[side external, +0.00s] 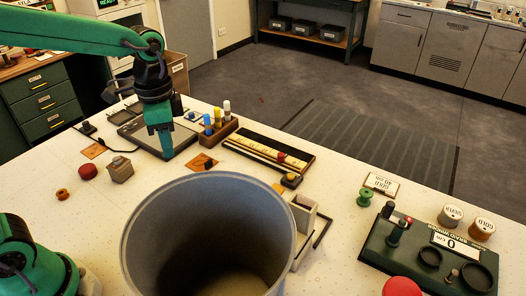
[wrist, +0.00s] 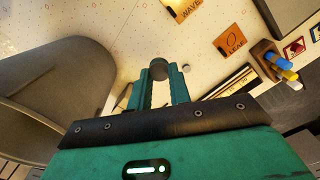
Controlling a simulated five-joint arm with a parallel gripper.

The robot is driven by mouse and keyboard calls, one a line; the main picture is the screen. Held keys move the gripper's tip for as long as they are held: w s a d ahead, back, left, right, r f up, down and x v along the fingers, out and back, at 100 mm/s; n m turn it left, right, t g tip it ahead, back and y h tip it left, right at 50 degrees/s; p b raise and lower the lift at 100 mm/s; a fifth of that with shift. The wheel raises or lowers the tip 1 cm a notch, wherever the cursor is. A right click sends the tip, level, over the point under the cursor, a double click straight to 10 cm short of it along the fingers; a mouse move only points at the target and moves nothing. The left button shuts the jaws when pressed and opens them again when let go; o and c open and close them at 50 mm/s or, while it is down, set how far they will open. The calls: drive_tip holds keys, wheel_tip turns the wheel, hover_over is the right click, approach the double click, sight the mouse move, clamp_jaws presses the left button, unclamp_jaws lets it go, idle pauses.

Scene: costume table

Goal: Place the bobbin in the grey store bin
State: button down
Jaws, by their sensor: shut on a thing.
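The grey store bin (side external: 145,235) is a large, round, open-topped tub at the front of the table. Its wall also shows at the left of the wrist view (wrist: 60,85). My gripper (side external: 167,155) points down behind the bin, left of its middle and outside its rim. In the wrist view my gripper (wrist: 160,75) is shut on a small, round, dark grey thing, which I take to be the bobbin (wrist: 159,66). Its shape is mostly hidden by the fingers, and I cannot make it out in the side view.
A green spool (side external: 366,197) stands on the table right of the bin. A dark green scale (side external: 420,250) is at the right. A bottle rack (side external: 212,133) and a long ruler tray (side external: 270,150) lie behind the bin.

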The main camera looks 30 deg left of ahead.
drive_tip(key=s+d+r+m, duration=0.3)
drive_tip(key=s+d+r, duration=0.1)
drive_tip(key=d, duration=0.3)
drive_tip(key=s+d+r+m, duration=0.4)
drive_tip(key=d+r, duration=0.1)
drive_tip(key=d, duration=0.3)
drive_tip(key=s+d+r+m, duration=0.3)
drive_tip(key=s+d+r, duration=0.1)
drive_tip(key=d, duration=0.4)
drive_tip(key=shift+s+d+r, duration=0.25)
drive_tip(key=shift+r, duration=0.6)
drive_tip(key=shift+f, duration=0.2)
wheel_tip(320, 180, down, 11)
drive_tip(key=shift+r, duration=0.2)
drive_tip(key=c, duration=1.2)
unclamp_jaws()
